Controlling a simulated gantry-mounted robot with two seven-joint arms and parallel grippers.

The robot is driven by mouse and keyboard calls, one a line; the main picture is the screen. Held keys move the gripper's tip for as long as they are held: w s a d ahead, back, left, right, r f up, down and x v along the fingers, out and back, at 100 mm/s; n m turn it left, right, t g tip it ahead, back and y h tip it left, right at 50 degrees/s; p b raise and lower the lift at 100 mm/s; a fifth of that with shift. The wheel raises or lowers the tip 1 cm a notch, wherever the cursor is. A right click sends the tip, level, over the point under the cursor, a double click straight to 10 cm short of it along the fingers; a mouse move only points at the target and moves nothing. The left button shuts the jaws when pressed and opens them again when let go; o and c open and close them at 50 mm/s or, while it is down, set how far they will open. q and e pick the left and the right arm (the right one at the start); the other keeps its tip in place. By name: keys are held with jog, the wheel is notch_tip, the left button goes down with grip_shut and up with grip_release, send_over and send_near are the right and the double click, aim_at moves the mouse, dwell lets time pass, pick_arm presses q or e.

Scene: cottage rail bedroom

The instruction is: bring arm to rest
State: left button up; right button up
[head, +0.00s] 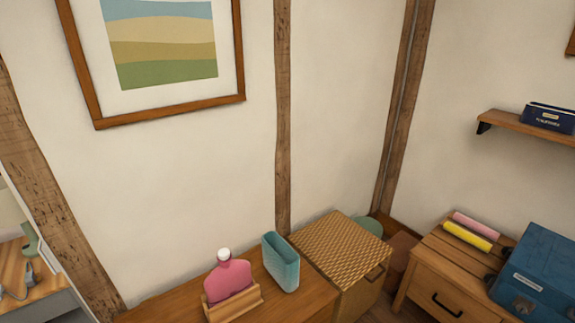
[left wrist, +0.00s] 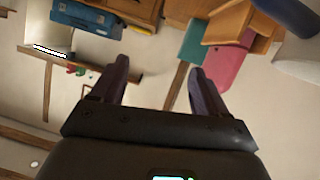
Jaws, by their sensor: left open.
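My left gripper (left wrist: 155,88) shows in the left wrist view, its two dark fingers spread apart with nothing between them. That view appears upside down, with the furniture at the top and wall beams below. Neither gripper shows in the head view. My right gripper is not in view.
A wooden cabinet top (head: 172,313) holds a pink bottle (head: 230,278) in a wooden holder and a teal vase (head: 281,264). A woven box (head: 340,248) stands beside it. A nightstand (head: 437,287) bears pink and yellow rolls and a blue case (head: 543,267). A shelf (head: 512,124) juts from the right wall.

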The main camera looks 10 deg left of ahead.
pick_arm(q)
jog(key=s+d+f+n+t+y, duration=0.1)
jog(key=s+d+n+y, duration=0.2)
jog(key=d, duration=0.8)
jog(key=s+d+n+y, duration=0.1)
jog(key=s+d+y, duration=0.1)
jog(key=s+d, duration=0.6)
jog(key=s+a+r+n+g+y+p, duration=0.1)
jog(key=s+a+r+g+y, duration=0.2)
jog(key=s+r+g+y, duration=0.35)
notch_tip(320, 180, up, 28)
jog(key=s+h+p, duration=0.1)
jog(key=p, duration=2.9)
jog(key=shift+h, duration=0.35)
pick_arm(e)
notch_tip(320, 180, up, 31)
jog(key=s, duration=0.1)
